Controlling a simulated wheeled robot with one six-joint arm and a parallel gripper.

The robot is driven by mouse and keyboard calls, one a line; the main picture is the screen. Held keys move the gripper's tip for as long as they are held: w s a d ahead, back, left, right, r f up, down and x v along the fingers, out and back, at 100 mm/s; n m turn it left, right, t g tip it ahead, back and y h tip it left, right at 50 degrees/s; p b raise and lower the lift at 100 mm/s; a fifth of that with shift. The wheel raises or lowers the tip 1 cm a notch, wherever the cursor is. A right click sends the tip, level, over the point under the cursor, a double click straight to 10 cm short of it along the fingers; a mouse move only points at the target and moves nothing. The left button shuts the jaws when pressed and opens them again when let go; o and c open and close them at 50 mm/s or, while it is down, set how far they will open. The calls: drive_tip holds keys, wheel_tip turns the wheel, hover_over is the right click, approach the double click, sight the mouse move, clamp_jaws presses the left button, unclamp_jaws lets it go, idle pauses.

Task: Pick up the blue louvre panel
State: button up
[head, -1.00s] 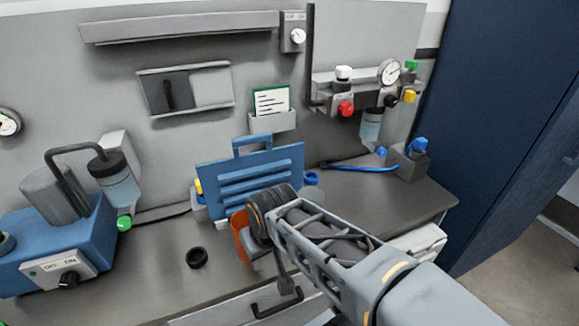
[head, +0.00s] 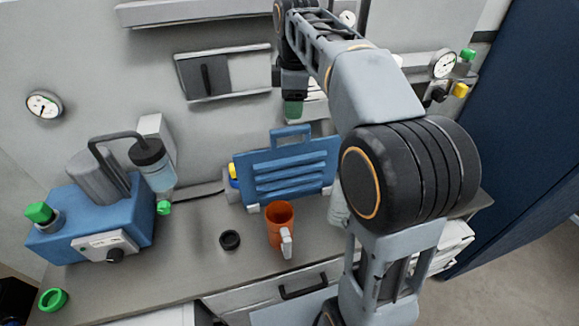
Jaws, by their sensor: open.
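The blue louvre panel (head: 292,172) stands upright on the bench near the back wall, with a loop handle on top and several slats across its face. Its right end is close to my arm and partly hidden. My gripper (head: 292,92) is above the panel, in front of the back wall, pointing down. It is small and dark in the picture. It is apart from the panel and open. A green item shows just below it; I cannot tell what it is.
A blue machine (head: 95,222) with a bottle stands at the left. A drawer handle (head: 303,287) is at the front. My arm hides much of the right side.

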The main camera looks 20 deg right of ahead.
sight(290, 128)
drive_tip(key=w+f+n, duration=0.2)
drive_tip(key=f, duration=0.1)
drive_tip(key=f+n, duration=0.1)
drive_tip(key=f, duration=0.1)
drive_tip(key=shift+w+f+g, duration=0.2)
drive_tip(key=shift+w+g, duration=0.1)
drive_tip(key=shift+w, duration=0.1)
drive_tip(key=shift+s+f, duration=0.15)
drive_tip(key=shift+f, duration=2.6)
clamp_jaws()
drive_tip(key=shift+r, duration=0.1)
